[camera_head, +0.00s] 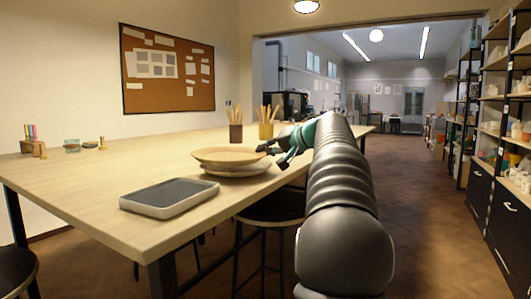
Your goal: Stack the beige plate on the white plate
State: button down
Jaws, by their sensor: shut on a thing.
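The beige plate (222,156) is over the white plate (236,172) near the right edge of the table. The two overlap closely in this view, with the beige one a little to the left. I cannot tell whether they touch. My gripper (270,149), dark with teal parts, is at the right rim of the beige plate and shut on it. The fingertips are small and partly merge with the rim. The middle of the white plate is hidden under the beige plate.
A grey rectangular tray (168,198) lies on the wooden table (110,172) in front of the plates. Two cups of tools, brown (236,133) and yellow (266,131), stand behind them. Small items sit at the far left. A dark stool (272,207) is below the table edge.

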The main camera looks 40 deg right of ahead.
jog(key=shift+f+b, duration=0.5)
jog(key=shift+b, duration=0.05)
jog(key=c, duration=1.3)
grip_release()
jog(key=shift+r+p, duration=0.55)
jog(key=shift+s+d+r, duration=0.1)
jog(key=shift+s+r, duration=0.1)
jog(key=shift+s, duration=0.05)
jog(key=v, duration=1.1)
jog(key=shift+s, duration=0.25)
jog(key=shift+f, duration=0.1)
